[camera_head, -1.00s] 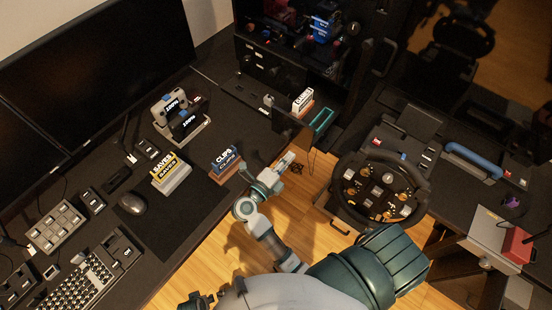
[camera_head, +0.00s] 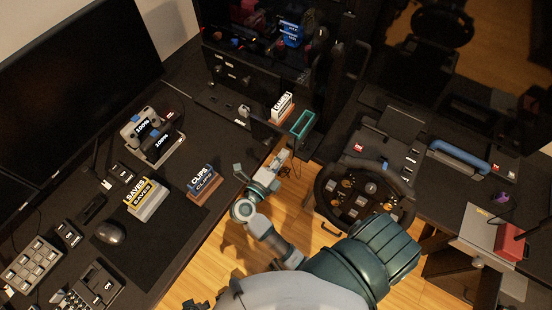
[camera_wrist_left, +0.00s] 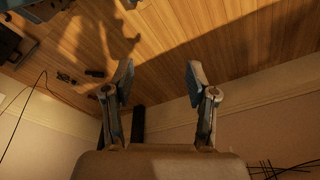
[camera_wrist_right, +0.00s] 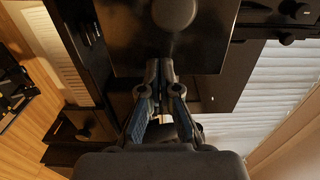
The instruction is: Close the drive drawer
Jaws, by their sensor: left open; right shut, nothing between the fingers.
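My right gripper (camera_head: 281,158) is low beside the desk's right edge, in front of the dark cabinet. In the right wrist view it (camera_wrist_right: 160,70) is shut and empty, its fingertips at the lower edge of a dark panel (camera_wrist_right: 125,48) with a round knob (camera_wrist_right: 175,10). This panel looks like a drawer front; I cannot read a label on it or tell whether the fingers touch it. In the head view a dark panel (camera_head: 264,131) stands out just beyond the gripper. My left gripper (camera_wrist_left: 158,82) is open and empty, over wooden floor near a wall.
The desk holds the SAVES box (camera_head: 146,197), the CLIPS box (camera_head: 203,183) and a mouse (camera_head: 109,233). A GAMES box (camera_head: 282,107) and teal tray (camera_head: 303,122) are near the cabinet. A racing wheel (camera_head: 363,192) stands to the right. Wooden floor shows between desk and wheel.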

